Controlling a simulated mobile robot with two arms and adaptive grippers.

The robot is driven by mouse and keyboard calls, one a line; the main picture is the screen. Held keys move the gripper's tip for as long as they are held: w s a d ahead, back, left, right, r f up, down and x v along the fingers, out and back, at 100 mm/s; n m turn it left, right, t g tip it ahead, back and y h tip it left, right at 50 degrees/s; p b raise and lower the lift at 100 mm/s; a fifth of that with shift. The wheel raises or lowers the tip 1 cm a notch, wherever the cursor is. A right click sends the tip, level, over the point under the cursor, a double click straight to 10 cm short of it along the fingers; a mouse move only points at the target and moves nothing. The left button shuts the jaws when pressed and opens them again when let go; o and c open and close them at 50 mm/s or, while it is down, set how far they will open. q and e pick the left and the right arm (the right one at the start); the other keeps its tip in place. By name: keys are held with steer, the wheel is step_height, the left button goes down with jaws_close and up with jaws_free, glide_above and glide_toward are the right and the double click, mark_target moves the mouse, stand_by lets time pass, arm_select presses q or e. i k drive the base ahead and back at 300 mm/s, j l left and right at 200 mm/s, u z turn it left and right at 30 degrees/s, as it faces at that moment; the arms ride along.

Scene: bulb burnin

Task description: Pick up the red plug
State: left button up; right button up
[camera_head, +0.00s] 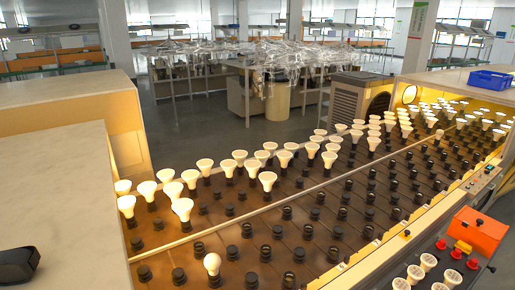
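Three small red pieces stand in a slanting row at the lower right: one at the left (441,244), one in the middle (456,254) and one at the right (472,264). They are small in view, and I cannot tell which is the red plug. They sit on a grey surface in front of an orange-red box (478,231). A black rounded shape (18,265) at the lower left edge may be part of my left gripper; its fingers cannot be made out. It is far from the red pieces. My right gripper is not in view.
A long rack (290,222) of black sockets, many holding lit bulbs, fills the middle. White-topped bulbs (428,262) stand close left of the red pieces. A yellow piece (462,246) lies between them and the box. A blue crate (490,80) sits at upper right.

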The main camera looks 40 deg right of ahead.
mark_target(441, 244)
steer(key=z, duration=2.55)
steer(key=j+u, duration=0.15)
steer(key=u, duration=1.3)
steer(key=z, duration=1.45)
steer(key=k, duration=0.05)
